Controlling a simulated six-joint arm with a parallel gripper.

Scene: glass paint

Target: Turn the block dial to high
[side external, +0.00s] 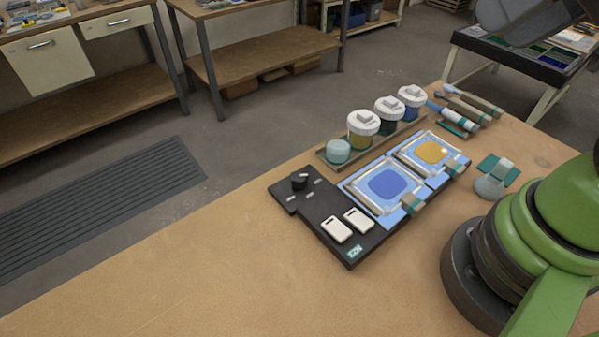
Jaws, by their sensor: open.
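The block dial (299,181) is a small black knob at the far left end of a flat black control panel (315,208). A few small pale marks sit around the knob, too small to read, and I cannot tell which mark it points to. Nothing touches the dial. My gripper is not in view; the base of my green arm stands at the right edge, well apart from the panel.
Two white switches (346,225) sit on the panel. Beside it are two framed glass panes, blue (389,184) and yellow (431,152). Lidded jars (363,122), a teal pot (338,151), tools (471,103) and a stamp-like item (495,176) stand around. The table's front left is clear.

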